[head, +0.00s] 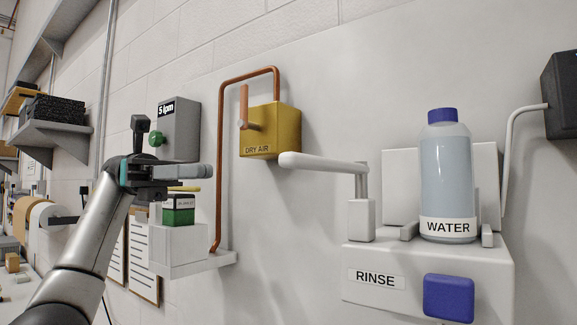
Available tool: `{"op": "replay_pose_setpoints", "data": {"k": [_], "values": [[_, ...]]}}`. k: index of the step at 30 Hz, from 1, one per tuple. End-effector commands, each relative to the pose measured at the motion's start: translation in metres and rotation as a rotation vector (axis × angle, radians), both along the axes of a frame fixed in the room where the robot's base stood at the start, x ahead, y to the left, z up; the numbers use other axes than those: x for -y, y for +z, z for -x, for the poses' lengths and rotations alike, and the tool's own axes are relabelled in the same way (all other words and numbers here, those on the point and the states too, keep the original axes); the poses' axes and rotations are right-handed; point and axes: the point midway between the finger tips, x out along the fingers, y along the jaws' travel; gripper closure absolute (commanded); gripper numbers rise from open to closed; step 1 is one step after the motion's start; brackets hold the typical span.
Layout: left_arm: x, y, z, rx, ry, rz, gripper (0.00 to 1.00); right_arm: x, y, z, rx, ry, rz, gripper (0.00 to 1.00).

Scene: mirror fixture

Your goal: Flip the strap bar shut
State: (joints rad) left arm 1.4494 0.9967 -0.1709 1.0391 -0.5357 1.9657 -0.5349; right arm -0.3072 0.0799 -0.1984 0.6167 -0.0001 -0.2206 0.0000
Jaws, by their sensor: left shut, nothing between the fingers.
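The strap bar looks to be the white rounded bar (322,163) on an upright pin beside the bottle. It points left, away from the water bottle (446,180), and no bar crosses the bottle's front. The pin rises from a white block (361,220) at the left end of the rinse station (420,278). The bottle stands upright on the station between two low grey stops. My left gripper (208,171) is shut and empty, left of the bar's free end and apart from it. My right gripper is out of view.
A yellow DRY AIR box (270,132) with a copper pipe (220,165) is on the wall between my gripper and the bar. A grey 5 lpm box (180,128) and a small shelf with a green box (178,215) are behind my gripper. A blue pad (448,298) is on the station's front.

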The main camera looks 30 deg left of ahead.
Motion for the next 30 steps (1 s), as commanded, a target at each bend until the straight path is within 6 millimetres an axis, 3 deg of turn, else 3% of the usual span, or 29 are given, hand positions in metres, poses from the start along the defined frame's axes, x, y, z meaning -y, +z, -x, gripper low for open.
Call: {"op": "replay_pose_setpoints", "data": {"k": [11, 30], "values": [[0.018, -0.002, 0.001, 0.000, -0.001, -0.002, 1.00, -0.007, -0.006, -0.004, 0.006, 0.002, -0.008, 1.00], [0.110, -0.001, 0.008, -0.002, -0.002, -0.002, 1.00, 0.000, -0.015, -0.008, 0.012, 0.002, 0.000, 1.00]]}}
